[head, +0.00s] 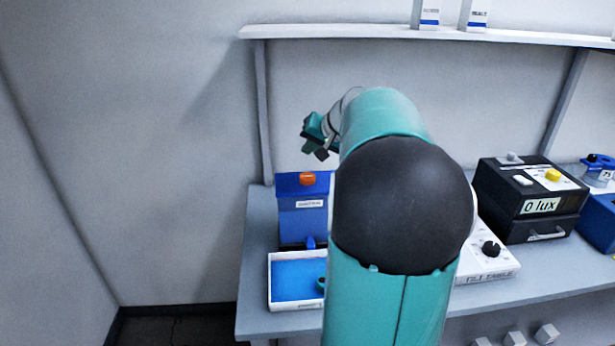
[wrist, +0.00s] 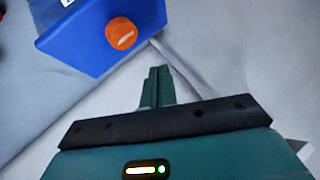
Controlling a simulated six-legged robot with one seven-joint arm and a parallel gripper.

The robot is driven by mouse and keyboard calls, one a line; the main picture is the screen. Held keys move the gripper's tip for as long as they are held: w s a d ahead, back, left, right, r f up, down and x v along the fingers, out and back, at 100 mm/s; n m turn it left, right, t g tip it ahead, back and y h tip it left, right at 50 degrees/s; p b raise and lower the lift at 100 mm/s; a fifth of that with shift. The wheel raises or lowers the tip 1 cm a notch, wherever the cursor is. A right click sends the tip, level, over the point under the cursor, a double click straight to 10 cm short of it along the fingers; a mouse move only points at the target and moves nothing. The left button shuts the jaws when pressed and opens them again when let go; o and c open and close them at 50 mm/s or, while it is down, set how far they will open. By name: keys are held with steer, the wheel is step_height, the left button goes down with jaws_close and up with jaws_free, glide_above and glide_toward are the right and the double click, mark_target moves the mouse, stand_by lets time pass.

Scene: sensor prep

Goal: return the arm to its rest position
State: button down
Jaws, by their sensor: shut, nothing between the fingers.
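My gripper (head: 317,139) is raised above the bench, in front of the back wall, near the blue box with an orange knob (head: 302,208). My teal arm with its dark joint fills the middle of the head view and hides part of the bench. In the wrist view my gripper's fingers (wrist: 157,87) are together with nothing between them. The blue box (wrist: 85,38) with its orange knob shows ahead of them at the upper left, apart from the fingers.
A white tray with a blue inside (head: 270,284) sits at the bench's left front. A tilt table (head: 490,262), a black lux box (head: 528,203) and blue items stand to the right. A shelf (head: 350,32) with small boxes runs above. Left of the bench is open floor.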

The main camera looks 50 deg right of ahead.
stand_by(0.4)
steer(key=s+a+n+g+y, duration=0.15)
steer(key=a+n, duration=0.25)
steer(key=a, duration=1.8)
steer(key=s+a+f+n+g, duration=0.1)
steer(key=s+a+f+n, duration=0.2)
steer(key=s+a, duration=0.5)
steer(key=s+a+f+n+g, duration=0.1)
steer(key=s+a+f, duration=0.3)
steer(key=s+a, duration=0.4)
steer(key=shift+s+a+f+n+h, duration=0.2)
steer(key=shift+s+a+n+h, duration=0.25)
steer(key=shift+a+n, duration=0.6)
steer(key=shift+w+a, duration=0.1)
steer(key=shift+w, duration=0.05)
